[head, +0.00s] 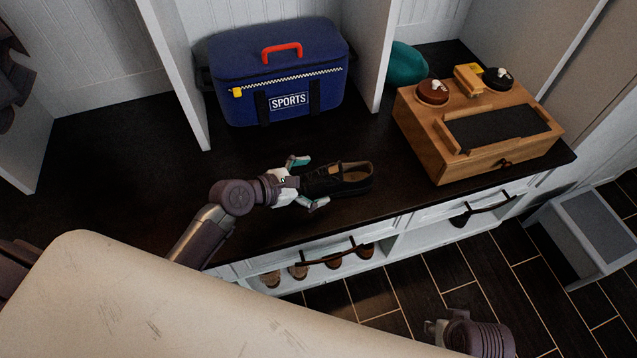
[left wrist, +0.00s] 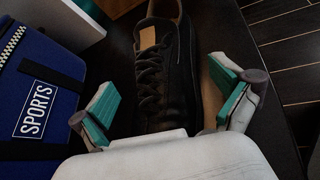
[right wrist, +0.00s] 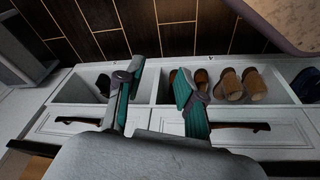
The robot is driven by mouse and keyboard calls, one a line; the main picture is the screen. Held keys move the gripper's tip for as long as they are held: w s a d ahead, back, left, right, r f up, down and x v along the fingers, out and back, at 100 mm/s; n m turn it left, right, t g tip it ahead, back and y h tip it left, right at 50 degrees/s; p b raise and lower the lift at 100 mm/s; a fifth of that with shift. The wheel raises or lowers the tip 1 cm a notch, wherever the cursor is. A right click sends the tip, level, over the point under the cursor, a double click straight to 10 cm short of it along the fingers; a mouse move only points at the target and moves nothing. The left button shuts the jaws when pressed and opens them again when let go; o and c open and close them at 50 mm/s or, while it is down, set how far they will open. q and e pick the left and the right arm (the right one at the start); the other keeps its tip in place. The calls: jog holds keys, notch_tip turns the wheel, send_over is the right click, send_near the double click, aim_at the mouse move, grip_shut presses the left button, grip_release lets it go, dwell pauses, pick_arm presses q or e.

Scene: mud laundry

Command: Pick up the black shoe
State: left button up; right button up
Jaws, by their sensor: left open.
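The black shoe (head: 338,180) lies upright on the dark bench top, its opening towards the right. It also shows in the left wrist view (left wrist: 162,75), with black laces and a tan tongue label. My left gripper (head: 309,182) is open at the shoe's toe end, one finger on each side. In the left wrist view its teal-padded fingers stand apart beside the shoe, and the gripper's body hides the toe. My right gripper (right wrist: 160,80) is open and empty, well away from the shoe, above the floor in front of the bench.
A blue sports bag (head: 285,85) stands behind the shoe. A wooden shoe-care box (head: 470,155) sits to the right, with a teal object (head: 408,62) behind it. Brown shoes (right wrist: 243,85) fill a cubby below the bench. A grey step stool (head: 590,225) stands at right.

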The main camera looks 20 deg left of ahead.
aim_at(316, 180)
pick_arm(q)
jog(key=x, duration=0.3)
jog(key=shift+w+d+b, duration=0.1)
jog(key=shift+b, duration=0.3)
jog(key=c, duration=1.4)
pick_arm(e)
jog(key=v, duration=0.4)
jog(key=shift+w, duration=0.25)
jog(key=shift+r, duration=0.1)
